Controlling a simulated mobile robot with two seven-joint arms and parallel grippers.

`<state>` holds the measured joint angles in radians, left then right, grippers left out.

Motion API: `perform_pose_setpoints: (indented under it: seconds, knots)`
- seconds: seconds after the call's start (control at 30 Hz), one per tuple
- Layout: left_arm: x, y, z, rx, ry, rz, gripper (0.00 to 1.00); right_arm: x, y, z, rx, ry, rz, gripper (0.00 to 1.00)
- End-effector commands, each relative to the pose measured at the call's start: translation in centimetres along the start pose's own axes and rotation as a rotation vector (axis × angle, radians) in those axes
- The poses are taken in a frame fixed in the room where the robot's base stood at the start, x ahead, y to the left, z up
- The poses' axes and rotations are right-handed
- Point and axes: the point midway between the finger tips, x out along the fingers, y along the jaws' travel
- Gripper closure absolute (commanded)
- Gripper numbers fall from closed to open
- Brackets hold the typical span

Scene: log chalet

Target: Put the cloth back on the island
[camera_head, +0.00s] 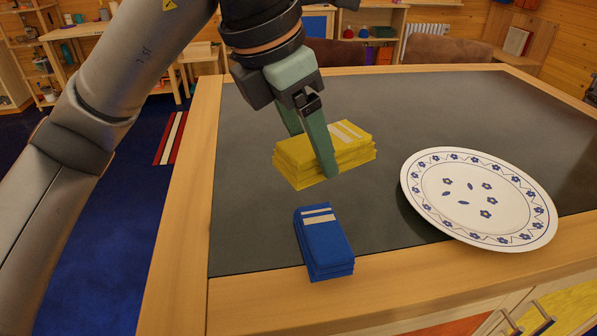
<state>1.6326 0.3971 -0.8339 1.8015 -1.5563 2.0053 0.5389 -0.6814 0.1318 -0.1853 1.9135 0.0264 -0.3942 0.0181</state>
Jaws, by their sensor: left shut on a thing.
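The yellow folded cloth (300,165), with pale stripes at one end, is at the dark top of the island (390,110). My left gripper (308,150) comes down over it from above and is shut on it. One green finger shows in front of the cloth; the tip of the other is hidden behind it. I cannot tell whether the cloth rests on the top or is just above it. A blue folded cloth (325,250) with pale stripes lies nearer, at the front wooden edge. My right gripper is not in view.
A white plate (462,198) with blue flowers is at the right front, partly over the wooden edge. The dark top behind the plate is clear. Brown chair backs (445,50) stand beyond the island. Drawer handles (543,313) show at the lower right.

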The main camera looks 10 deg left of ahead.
Motion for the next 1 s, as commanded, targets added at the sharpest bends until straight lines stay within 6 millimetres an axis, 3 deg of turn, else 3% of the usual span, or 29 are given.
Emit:
perform_pose_setpoints:
  seconds: [0.13, 0.37, 0.5, 0.7, 1.0]
  knots:
    - [1.2, 2.1, 0.1, -0.01, 0.004, -0.003, 1.0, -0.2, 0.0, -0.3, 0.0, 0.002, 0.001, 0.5]
    - [4.0, 7.5, 0.8, -0.01, 0.005, -0.003, 1.0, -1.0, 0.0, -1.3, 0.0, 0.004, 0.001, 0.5]
    - [6.8, 9.9, 0.5, -0.007, 0.007, -0.003, 1.0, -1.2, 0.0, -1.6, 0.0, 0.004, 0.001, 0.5]
    - [9.5, 11.9, 0.2, -0.003, 0.003, -0.001, 1.0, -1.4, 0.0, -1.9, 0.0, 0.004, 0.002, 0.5]
    - [12.3, 12.9, -0.5, -0.001, 0.004, -0.003, 1.0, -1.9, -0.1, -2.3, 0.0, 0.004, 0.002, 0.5]
